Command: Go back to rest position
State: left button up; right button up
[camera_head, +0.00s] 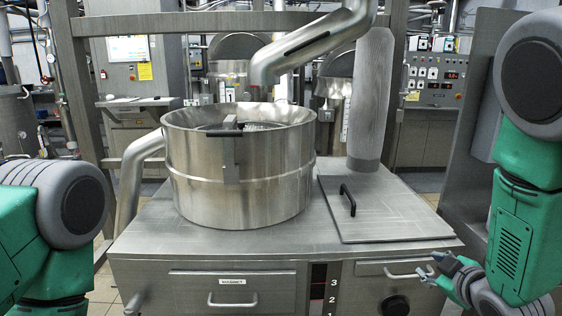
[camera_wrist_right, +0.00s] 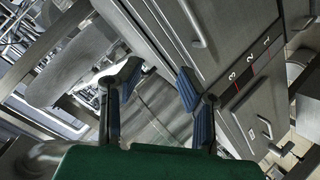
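My right gripper (camera_head: 437,270) is at the lower right of the head view, in front of the right drawer side of the metal cabinet (camera_head: 250,249). In the right wrist view my right gripper (camera_wrist_right: 158,88) has its two blue-padded fingers apart, with nothing between them. My left arm enters at the left edge of the head view, but the left gripper is out of sight.
A round steel mixer drum (camera_head: 240,180) stands on the cabinet, with a flat lid panel (camera_head: 385,212) and black handle (camera_head: 348,199) beside it. Drawers with handles face me, one labelled MAGNET (camera_head: 232,282). A control panel (camera_head: 437,78) stands behind at the right.

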jog(key=s+f+m+g+b, duration=0.2)
jog(key=s+f+g, duration=0.1)
jog(key=s+f, duration=0.7)
jog(key=s+f+m+g+b, duration=0.2)
jog(key=s+f+m+g, duration=0.15)
jog(key=s+f, duration=0.6)
jog(key=s+a+f+m+g+b, duration=0.1)
jog(key=s+f+g, duration=0.1)
jog(key=s+f, duration=0.3)
jog(key=s+a+f+m+g+b, duration=0.1)
jog(key=s+f, duration=0.4)
jog(key=s, duration=0.5)
jog(key=shift+s+a+f+g, duration=0.2)
jog(key=shift+a+f+g, duration=0.3)
jog(key=shift+g, duration=0.75)
jog(key=shift+a+r+m, duration=0.15)
jog(key=shift+m, duration=0.1)
jog(key=shift+a+r, duration=0.1)
jog(key=shift+a, duration=0.3)
